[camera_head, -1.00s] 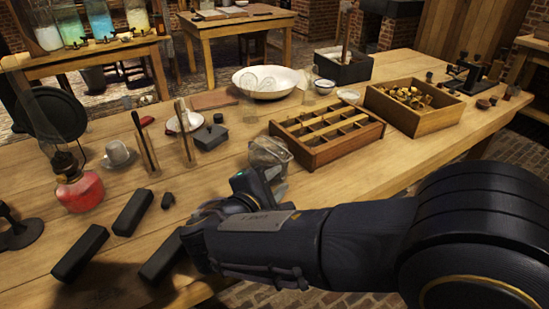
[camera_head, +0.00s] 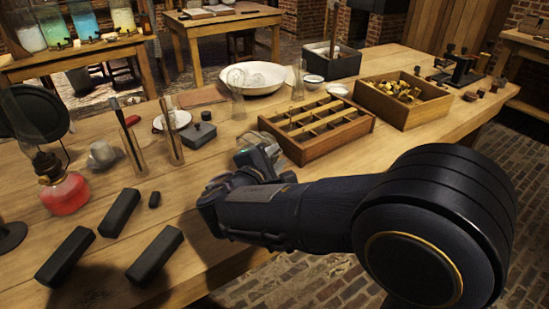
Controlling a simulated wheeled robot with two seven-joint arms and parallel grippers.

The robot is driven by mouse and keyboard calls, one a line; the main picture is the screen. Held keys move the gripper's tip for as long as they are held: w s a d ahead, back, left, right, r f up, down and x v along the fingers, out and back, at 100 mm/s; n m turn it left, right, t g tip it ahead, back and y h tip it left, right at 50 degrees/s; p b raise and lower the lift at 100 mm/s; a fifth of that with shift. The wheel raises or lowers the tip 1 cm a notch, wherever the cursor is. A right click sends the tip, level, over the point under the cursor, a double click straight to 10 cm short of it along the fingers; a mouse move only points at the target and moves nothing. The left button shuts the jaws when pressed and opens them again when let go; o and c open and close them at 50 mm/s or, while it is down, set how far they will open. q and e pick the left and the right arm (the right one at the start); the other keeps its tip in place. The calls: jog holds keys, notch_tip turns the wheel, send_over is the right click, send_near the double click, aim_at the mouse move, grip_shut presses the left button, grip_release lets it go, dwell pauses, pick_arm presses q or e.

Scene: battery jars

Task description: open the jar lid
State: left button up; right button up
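A clear glass jar (camera_head: 251,138) stands on the wooden table just left of the divided wooden tray. Most of it is hidden behind my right gripper, and I cannot make out its lid. My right gripper (camera_head: 262,158) is at the near side of the jar, very close to it or touching it. The hand's own body covers its fingertips, so I cannot tell whether it is open, shut or holding anything. My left gripper is not in view.
The divided wooden tray (camera_head: 316,129) stands close right of my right gripper. A box of brass parts (camera_head: 403,99) is beyond it. Black blocks (camera_head: 155,254) and a red oil lamp (camera_head: 65,194) stand at left. Thin glass cylinders (camera_head: 238,104) stand behind the jar.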

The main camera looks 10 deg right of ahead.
grip_shut()
